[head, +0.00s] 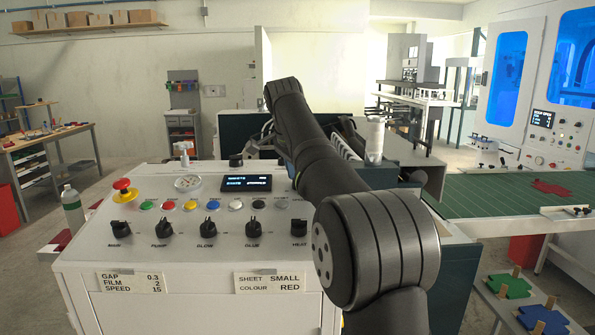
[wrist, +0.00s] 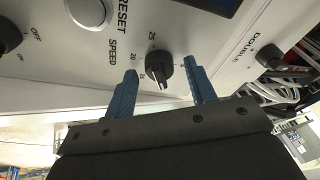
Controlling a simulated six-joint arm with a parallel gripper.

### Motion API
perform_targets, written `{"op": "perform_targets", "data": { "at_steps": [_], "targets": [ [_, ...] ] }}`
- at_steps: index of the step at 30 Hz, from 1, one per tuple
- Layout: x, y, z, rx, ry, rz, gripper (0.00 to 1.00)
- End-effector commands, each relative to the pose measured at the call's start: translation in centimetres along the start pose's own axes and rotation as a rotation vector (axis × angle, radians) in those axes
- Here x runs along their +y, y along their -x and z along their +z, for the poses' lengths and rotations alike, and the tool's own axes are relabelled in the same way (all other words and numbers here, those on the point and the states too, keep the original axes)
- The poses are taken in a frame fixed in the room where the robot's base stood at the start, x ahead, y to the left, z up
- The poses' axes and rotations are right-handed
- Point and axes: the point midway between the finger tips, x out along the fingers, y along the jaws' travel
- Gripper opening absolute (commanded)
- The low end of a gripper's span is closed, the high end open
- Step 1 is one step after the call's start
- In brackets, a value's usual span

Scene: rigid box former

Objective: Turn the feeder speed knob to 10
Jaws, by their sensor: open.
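The black speed knob (wrist: 157,66) sits on the white panel in the wrist view, next to the printed word SPEED and a scale where 20 and 25 can be read. Its pale pointer line faces down the picture, toward my gripper's body. The mark at the pointer is not readable. My gripper (wrist: 160,68) is open, with one blue finger on each side of the knob and a visible gap to each. In the head view my arm hides most of the gripper and the far part of the panel.
In the wrist view a white RESET button (wrist: 87,12) and a DOUBLE knob (wrist: 268,56) flank the knob. In the head view, the panel holds a display (head: 246,183), a red stop button (head: 124,190) and a row of black knobs. A card (head: 131,283) reads speed 15.

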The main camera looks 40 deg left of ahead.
Motion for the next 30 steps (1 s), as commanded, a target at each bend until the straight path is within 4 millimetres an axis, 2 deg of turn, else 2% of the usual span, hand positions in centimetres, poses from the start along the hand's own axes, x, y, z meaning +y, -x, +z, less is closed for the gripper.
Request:
{"op": "perform_targets", "data": {
  "at_steps": [5, 12, 18, 24, 30],
  "targets": [
    [-0.1, 1.8, 0.0, 0.001, 0.0, -0.003, 0.51],
    [-0.1, 6.4, 0.0, 0.0, 0.001, -0.004, 0.51],
    [-0.1, 9.5, 0.0, 0.001, -0.001, -0.003, 0.51],
    [-0.1, 11.2, 0.0, 0.002, 0.0, -0.003, 0.51],
    [0.0, 11.9, 0.0, 0.002, 0.0, -0.004, 0.51]
  ]
}}
